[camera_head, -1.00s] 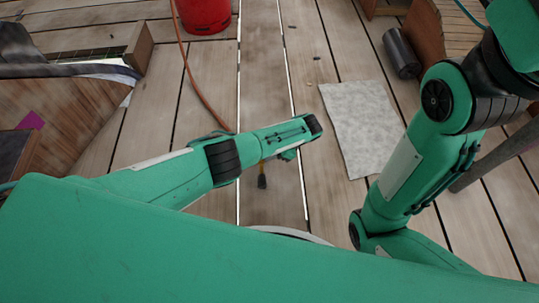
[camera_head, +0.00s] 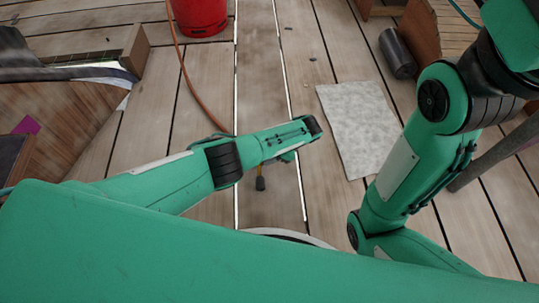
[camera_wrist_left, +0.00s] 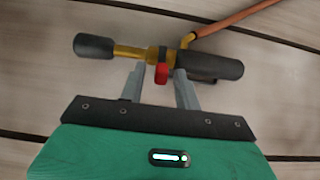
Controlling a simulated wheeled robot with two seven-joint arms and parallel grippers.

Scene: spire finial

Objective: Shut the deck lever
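In the left wrist view a small red lever (camera_wrist_left: 162,73) sits on a brass-coloured fitting (camera_wrist_left: 130,52) with black ends, lying across the deck boards. My left gripper (camera_wrist_left: 160,82) is open, with one finger on each side of the red lever and gaps showing between them. I cannot tell whether the fingertips touch the fitting. In the head view my left arm hides most of the fitting; only a black end (camera_head: 260,184) with a bit of yellow shows below the arm. My right arm is at the right, but its gripper is out of view.
An orange hose (camera_head: 193,85) runs across the boards and joins the fitting. A red bucket-like container (camera_head: 200,14) stands at the back. A grey mat (camera_head: 360,128) lies right of centre, with a dark cylinder (camera_head: 397,52) beyond it. Wooden boxes stand at the left.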

